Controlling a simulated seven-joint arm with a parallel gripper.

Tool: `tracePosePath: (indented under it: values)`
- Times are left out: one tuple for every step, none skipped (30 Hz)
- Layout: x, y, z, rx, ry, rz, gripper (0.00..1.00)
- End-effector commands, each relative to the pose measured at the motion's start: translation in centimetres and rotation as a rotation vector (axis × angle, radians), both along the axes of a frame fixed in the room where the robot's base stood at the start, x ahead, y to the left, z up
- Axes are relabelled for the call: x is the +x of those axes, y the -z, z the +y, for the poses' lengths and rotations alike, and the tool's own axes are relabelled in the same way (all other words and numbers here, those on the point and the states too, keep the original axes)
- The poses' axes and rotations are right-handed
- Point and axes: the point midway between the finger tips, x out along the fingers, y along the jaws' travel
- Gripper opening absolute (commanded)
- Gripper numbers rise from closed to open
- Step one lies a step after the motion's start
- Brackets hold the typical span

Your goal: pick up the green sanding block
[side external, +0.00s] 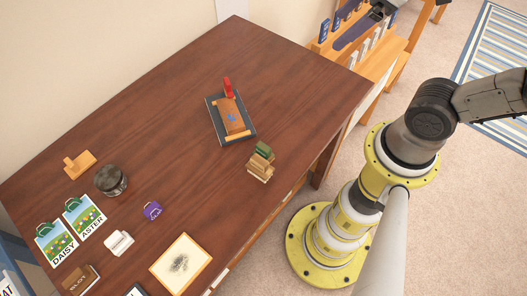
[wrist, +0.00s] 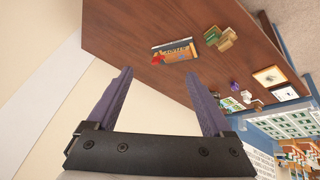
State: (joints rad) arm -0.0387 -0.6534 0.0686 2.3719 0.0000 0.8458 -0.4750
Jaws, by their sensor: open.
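The green sanding block (side external: 264,149) is at a small stack of tan wooden blocks (side external: 259,169) near the table's right edge in the side external view. In the wrist view the green block (wrist: 211,34) shows small, against the tan blocks (wrist: 227,41). I cannot tell whether it rests on them or beside them. My gripper (wrist: 164,84) is open in the wrist view, with two purple fingers spread and nothing between them. It is well apart from the block.
A dark board with a wooden piece and red upright (side external: 228,91) lies left of the stack. A dark round jar (side external: 111,180), a purple item (side external: 152,211), a white item (side external: 119,243), name cards (side external: 84,217) and a framed picture (side external: 181,263) occupy the table's near left. The table's far middle is clear.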

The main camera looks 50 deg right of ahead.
Motion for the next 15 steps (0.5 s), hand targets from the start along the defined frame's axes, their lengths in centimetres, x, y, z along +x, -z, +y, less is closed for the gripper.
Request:
tracePosePath:
  values:
    - [1.6,0.4,0.8,-0.040,-0.104,0.033,0.85]
    - [2.4,0.7,1.3,-0.063,-0.167,0.048,0.85]
    - [3.5,1.2,2.0,-0.093,-0.248,0.070,0.85]
    - [4.3,1.6,2.6,-0.113,-0.309,0.086,0.85]
    - [5.0,2.1,3.3,-0.133,-0.372,0.104,0.85]
    - [6.0,3.0,4.3,-0.158,-0.454,0.132,0.85]
    - [6.7,3.7,5.1,-0.176,-0.516,0.153,0.85]
    - [7.4,4.6,5.9,-0.192,-0.576,0.174,0.85]
    - [8.1,5.8,7.1,-0.211,-0.654,0.203,0.85]
    - [8.6,6.7,8.0,-0.224,-0.709,0.224,0.85]
    - [8.9,7.7,8.9,-0.234,-0.757,0.248,0.85]
    - [9.2,9.0,10.0,-0.246,-0.816,0.277,0.85]
    - [9.4,10.0,10.8,-0.252,-0.852,0.301,0.85]
    - [9.4,10.9,11.5,-0.258,-0.882,0.322,0.85]
    - [9.3,12.1,12.4,-0.263,-0.913,0.350,0.85]
